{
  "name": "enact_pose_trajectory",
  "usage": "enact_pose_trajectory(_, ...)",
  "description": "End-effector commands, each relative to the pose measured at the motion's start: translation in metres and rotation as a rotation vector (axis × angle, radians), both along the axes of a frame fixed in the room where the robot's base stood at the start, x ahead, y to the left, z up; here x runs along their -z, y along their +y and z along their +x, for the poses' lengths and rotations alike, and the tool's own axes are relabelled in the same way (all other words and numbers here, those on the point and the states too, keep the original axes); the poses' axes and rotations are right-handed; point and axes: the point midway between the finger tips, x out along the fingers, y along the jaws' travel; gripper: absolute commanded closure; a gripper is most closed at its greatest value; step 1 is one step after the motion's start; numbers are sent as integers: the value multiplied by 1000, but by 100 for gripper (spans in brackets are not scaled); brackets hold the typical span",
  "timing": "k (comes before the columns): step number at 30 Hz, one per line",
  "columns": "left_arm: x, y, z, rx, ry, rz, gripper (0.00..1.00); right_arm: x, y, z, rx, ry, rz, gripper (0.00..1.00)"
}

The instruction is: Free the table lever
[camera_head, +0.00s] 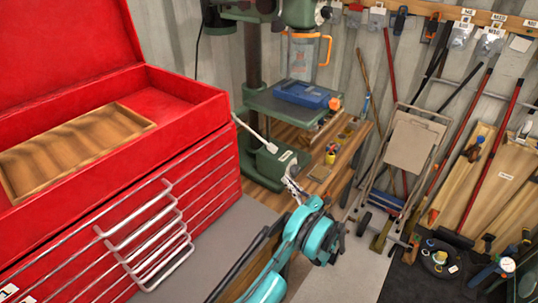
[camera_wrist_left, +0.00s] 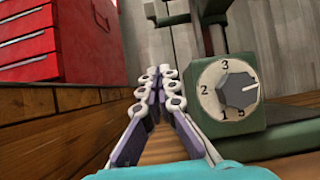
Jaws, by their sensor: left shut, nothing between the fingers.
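A pale rod-like lever (camera_head: 255,133) with a thicker end slants up and left from beside the green drill press base (camera_head: 262,170). I cannot tell for sure that it is the table lever. The green drill press table (camera_head: 285,108) stands above it. My left gripper (camera_head: 289,184) is shut and empty, just in front of the green base, below and right of the lever. In the left wrist view its fingertips (camera_wrist_left: 160,84) are together, left of a numbered dial (camera_wrist_left: 228,88) on a green housing (camera_wrist_left: 200,108). No lever shows clearly there.
A red tool chest (camera_head: 190,125) with pale drawer handles stands left, a wooden tray (camera_head: 75,148) on it. A blue box-like item (camera_head: 302,93) lies on the drill press table. A folded cart (camera_head: 405,150) and leaning tools stand right. Grey floor (camera_head: 345,260) is clear.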

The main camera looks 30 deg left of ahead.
Motion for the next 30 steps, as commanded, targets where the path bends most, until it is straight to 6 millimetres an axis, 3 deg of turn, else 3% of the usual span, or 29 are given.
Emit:
enact_pose_trajectory(6,7,-7,-6,-28,16,47,100,-1,0,0,0,0,0,60)
enact_pose_trajectory(17,4,-1,-5,-26,16,45,100,0,0,0,0,0,0,60)
enact_pose_trajectory(30,-42,69,0,-28,15,44,100,17,0,0,0,0,0,60)
